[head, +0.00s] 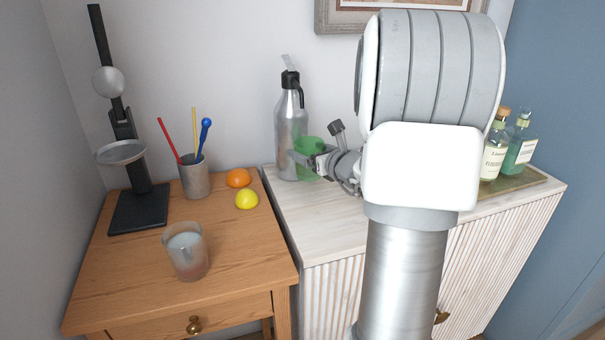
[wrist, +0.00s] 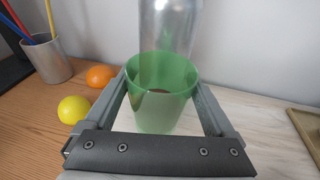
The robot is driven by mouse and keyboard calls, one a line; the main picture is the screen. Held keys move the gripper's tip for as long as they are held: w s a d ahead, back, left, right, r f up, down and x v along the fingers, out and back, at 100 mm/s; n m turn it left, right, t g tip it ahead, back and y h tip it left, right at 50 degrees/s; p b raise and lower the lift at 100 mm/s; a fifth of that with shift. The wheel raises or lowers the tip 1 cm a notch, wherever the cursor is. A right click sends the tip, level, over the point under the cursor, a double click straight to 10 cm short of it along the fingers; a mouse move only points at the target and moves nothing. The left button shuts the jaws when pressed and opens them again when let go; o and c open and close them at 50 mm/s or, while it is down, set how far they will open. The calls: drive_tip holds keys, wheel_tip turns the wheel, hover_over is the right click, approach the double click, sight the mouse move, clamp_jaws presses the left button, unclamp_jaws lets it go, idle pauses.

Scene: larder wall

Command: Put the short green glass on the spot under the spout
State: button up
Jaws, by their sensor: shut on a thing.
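The short green glass (head: 307,144) is in front of and slightly right of a silver pump flask (head: 290,130) on the white cabinet. In the wrist view the glass (wrist: 160,105) is upright, looks empty, and sits between both fingers of my gripper (wrist: 162,88), which is shut on it. My gripper also shows in the head view (head: 318,162). The flask (wrist: 167,28) stands just behind the glass. Its spout (head: 288,62) is at the top. The spot under the spout cannot be made out. I cannot tell whether the glass touches the cabinet top.
The wooden table (head: 130,275) at left holds a frosted tumbler (head: 187,252), a cup of stirrers (head: 194,178), an orange (head: 238,178), a lemon (head: 246,199) and a black stand (head: 140,207). Bottles (head: 493,150) stand on a tray (head: 520,188) at right. The cabinet's front left (head: 310,235) is clear.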

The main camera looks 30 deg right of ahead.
sight(302, 167)
drive_tip(key=shift+w+a+f, duration=0.45)
drive_tip(key=shift+w+f, duration=0.25)
drive_tip(key=shift+w, duration=0.1)
drive_tip(key=shift+f+b, duration=0.8)
drive_tip(key=shift+f, duration=0.95)
drive_tip(key=shift+f, duration=0.2)
drive_tip(key=o, duration=1.5)
drive_tip(key=shift+c, duration=0.2)
drive_tip(key=shift+r, duration=0.15)
drive_tip(key=shift+s+r, duration=0.1)
drive_tip(key=shift+s, duration=0.2)
drive_tip(key=p+v, duration=0.1)
drive_tip(key=v, duration=1)
drive_tip(key=shift+s+p, duration=0.3)
drive_tip(key=shift+p, duration=0.05)
